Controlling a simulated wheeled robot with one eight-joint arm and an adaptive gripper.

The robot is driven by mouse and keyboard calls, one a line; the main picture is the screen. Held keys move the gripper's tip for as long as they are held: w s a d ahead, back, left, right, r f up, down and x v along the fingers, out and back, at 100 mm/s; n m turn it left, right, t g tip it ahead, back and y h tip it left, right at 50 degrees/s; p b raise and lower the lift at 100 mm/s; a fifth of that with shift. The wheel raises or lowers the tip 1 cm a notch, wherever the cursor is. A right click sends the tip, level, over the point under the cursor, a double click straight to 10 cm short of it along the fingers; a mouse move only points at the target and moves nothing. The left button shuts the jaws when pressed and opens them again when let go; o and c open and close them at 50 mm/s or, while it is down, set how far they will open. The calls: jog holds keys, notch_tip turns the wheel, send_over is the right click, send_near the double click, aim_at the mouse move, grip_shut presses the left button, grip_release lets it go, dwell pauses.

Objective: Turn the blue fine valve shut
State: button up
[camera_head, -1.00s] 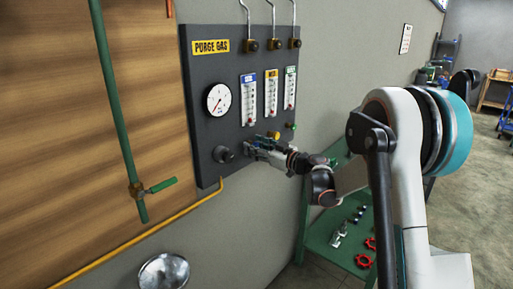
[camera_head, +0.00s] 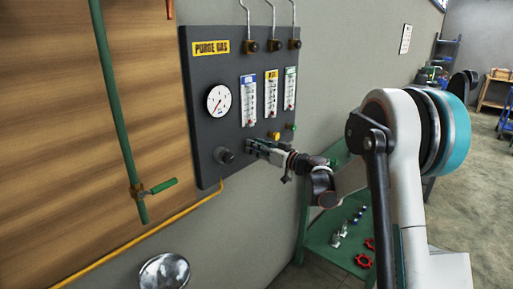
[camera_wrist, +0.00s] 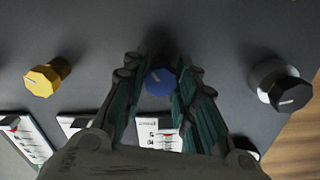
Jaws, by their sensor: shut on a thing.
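The blue fine valve (camera_wrist: 160,80) is a small knob with a pale pointer line on the dark panel. It shows in the wrist view between the fingertips of my gripper (camera_wrist: 158,88). My gripper is shut on the knob, with one green-padded finger on each side. In the head view my gripper (camera_head: 252,149) reaches the lower part of the purge gas panel (camera_head: 208,125) from the right and hides the blue knob.
The yellow knob (camera_wrist: 43,80) and the black knob (camera_wrist: 285,88) sit on either side. A pressure gauge (camera_head: 218,100) and flow meters (camera_head: 248,100) are above. A green table (camera_head: 325,262) with red handwheels (camera_head: 363,260) stands below right.

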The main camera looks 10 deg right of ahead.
jog(key=m, duration=0.5)
jog(key=shift+m, duration=0.3)
jog(key=m, duration=0.6)
jog(key=shift+d+f, duration=0.1)
jog(key=m, duration=0.6)
jog(key=shift+m+p, duration=0.3)
jog(key=m, duration=0.5)
jog(key=shift+f+m, duration=0.1)
jog(key=shift+m, duration=0.3)
jog(key=o, duration=1)
jog(key=shift+o, duration=0.2)
